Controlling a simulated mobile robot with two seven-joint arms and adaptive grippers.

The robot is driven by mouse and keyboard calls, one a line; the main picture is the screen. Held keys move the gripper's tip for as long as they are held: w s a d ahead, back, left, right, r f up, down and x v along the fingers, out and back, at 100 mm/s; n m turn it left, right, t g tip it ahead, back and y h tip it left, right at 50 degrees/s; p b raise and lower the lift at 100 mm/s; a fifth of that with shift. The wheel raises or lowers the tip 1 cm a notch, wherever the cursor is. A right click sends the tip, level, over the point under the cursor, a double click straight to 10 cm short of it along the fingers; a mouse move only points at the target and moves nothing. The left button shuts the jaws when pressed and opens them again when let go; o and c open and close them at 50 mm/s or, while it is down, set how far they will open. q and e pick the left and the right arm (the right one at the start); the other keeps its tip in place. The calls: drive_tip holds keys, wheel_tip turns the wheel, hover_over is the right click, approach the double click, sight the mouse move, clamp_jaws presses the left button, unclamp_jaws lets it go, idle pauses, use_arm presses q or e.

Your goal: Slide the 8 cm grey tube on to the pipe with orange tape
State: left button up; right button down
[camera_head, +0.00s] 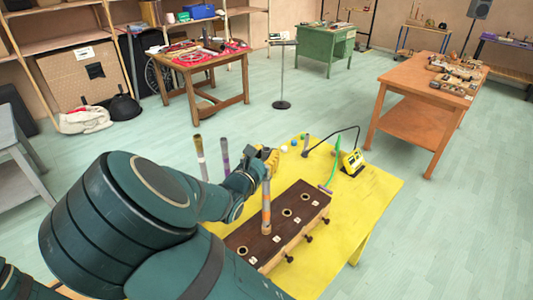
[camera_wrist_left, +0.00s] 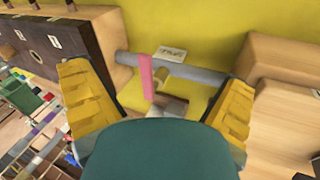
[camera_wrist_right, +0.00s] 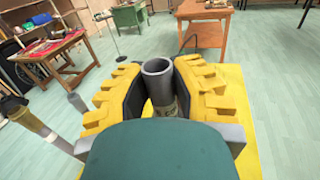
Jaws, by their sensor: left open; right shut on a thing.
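My right gripper (camera_head: 268,160) is shut on the grey tube (camera_wrist_right: 158,80), which is upright with its open top rim between the fingers in the right wrist view. The pipe with orange tape (camera_head: 266,215) stands upright in the dark brown box (camera_head: 262,236), directly below the right gripper in the head view. Whether the tube is around the pipe or only above it I cannot tell. My left gripper (camera_wrist_left: 158,105) is open in the left wrist view. A grey pipe with pink tape (camera_wrist_left: 146,75) lies across beyond its fingers, apparently not held.
The box has several round holes and stands on the yellow table (camera_head: 375,190). Two taped pipes, one brownish (camera_head: 199,157) and one purple (camera_head: 225,158), stand left of the right gripper.

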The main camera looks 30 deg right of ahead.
drive_tip(key=shift+f+b, duration=0.4)
drive_tip(key=shift+f, duration=0.4)
drive_tip(key=c, duration=0.8)
unclamp_jaws()
drive_tip(key=v, duration=1.2)
